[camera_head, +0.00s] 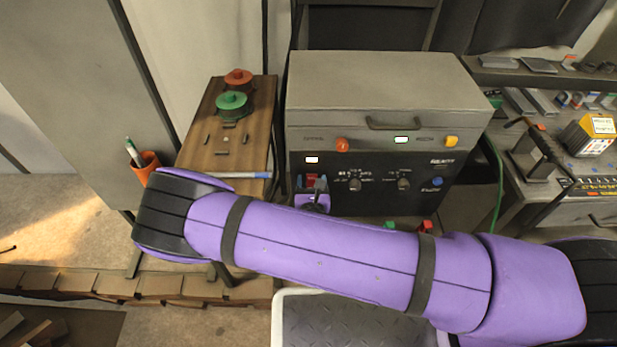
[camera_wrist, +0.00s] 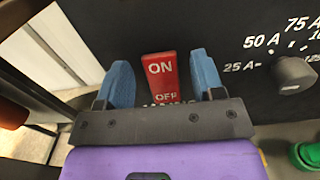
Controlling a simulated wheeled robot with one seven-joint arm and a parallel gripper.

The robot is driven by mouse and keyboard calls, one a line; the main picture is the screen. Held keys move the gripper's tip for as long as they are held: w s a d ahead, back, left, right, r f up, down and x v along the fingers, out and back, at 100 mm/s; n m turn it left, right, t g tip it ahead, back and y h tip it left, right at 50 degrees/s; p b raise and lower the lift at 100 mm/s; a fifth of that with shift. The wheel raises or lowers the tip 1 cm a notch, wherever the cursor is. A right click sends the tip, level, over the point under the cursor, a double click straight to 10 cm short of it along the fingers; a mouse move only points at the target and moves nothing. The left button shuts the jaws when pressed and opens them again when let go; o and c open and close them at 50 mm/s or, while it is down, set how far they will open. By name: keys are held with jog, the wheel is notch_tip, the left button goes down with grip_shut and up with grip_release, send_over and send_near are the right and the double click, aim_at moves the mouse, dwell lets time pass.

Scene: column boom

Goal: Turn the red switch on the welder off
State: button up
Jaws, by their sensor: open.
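The welder (camera_head: 385,100) is a grey and black box with lit displays and knobs. Its red switch (camera_wrist: 161,76) fills the middle of the wrist view, with ON at its top and OFF lower down, partly hidden by my gripper. The switch also shows small in the head view (camera_head: 312,181) at the welder's lower left. My gripper (camera_wrist: 163,80) is open, with one blue finger on each side of the switch. A gap shows on both sides of the switch. In the head view my purple arm hides part of the area below the welder.
A dial knob (camera_wrist: 294,74) with ampere marks sits right of the switch, and a green connector (camera_wrist: 306,156) lies below it. A wooden table (camera_head: 205,150) with red and green spools stands left. A cluttered workbench (camera_head: 585,195) stands right.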

jog(key=shift+w, duration=0.1)
jog(key=c, duration=0.9)
jog(key=shift+s+f+t, duration=0.2)
jog(key=shift+f+t, duration=0.05)
jog(key=shift+t, duration=0.8)
jog(key=shift+s+f+t, duration=0.15)
jog(key=shift+f+t, duration=0.05)
jog(key=shift+t, duration=0.85)
jog(key=shift+c, duration=0.2)
jog(key=o, duration=0.9)
jog(key=shift+o, duration=0.2)
